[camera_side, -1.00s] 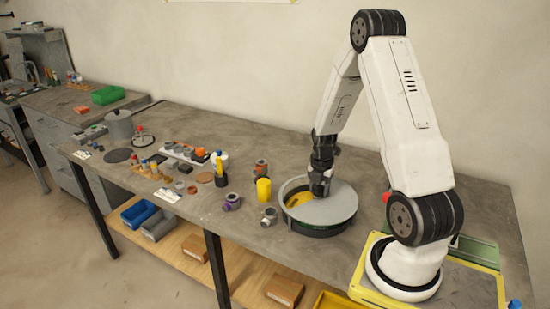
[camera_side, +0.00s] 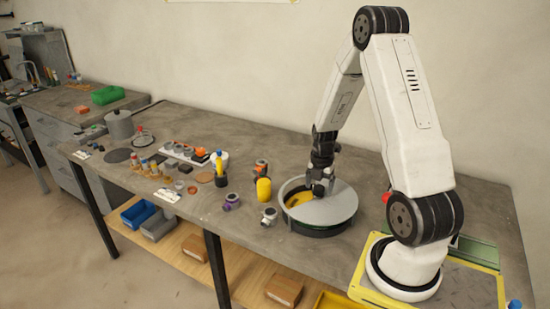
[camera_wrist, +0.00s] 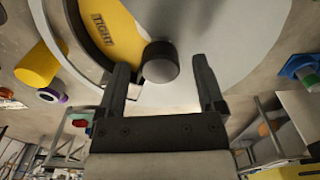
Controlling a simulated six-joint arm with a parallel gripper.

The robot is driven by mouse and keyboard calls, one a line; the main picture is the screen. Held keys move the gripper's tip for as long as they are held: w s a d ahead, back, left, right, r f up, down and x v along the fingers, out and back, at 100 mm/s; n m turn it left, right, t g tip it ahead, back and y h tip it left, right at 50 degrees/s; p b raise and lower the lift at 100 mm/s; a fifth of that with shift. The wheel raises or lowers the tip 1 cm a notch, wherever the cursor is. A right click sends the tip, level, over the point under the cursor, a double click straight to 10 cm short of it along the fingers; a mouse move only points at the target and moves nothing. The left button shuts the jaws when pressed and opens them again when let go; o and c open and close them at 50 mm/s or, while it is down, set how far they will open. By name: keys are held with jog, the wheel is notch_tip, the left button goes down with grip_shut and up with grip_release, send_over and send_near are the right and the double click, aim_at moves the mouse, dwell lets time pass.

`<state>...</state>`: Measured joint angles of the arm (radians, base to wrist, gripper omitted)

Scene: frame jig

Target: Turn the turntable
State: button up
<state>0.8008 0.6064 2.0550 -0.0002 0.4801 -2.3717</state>
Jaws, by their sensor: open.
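The turntable (camera_side: 330,211) is a round grey disc on a dark base, with a yellow area showing at its left side in the side view. In the wrist view its light grey top (camera_wrist: 235,45) and a yellow sector (camera_wrist: 108,38) marked "TIGHT" fill the upper part. A dark round knob (camera_wrist: 160,62) stands on the turntable. My gripper (camera_wrist: 163,80) is open, with one finger on each side of the knob's near side; I cannot tell if they touch it. In the side view my gripper (camera_side: 321,188) is low over the turntable.
A yellow cylinder (camera_side: 264,190) and several pipe-like fittings, one with a purple ring (camera_side: 231,202), stand left of the turntable. Small parts and a white rack (camera_side: 186,154) lie farther left. A yellow-edged plate (camera_side: 470,285) lies under my base.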

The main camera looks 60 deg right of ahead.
jog(key=shift+r, duration=3.4)
jog(key=shift+a, duration=0.1)
jog(key=shift+w+a+r+m, duration=0.1)
jog(key=shift+w+a+m, duration=0.2)
jog(key=shift+a, duration=0.15)
jog(key=a+r+m+t, duration=0.2)
jog(key=a+m, duration=1.5)
jog(key=a, duration=0.9)
jog(key=shift+w+a+r+t, duration=0.25)
jog(key=shift+a+r+t, duration=0.05)
jog(key=shift+a+r, duration=0.1)
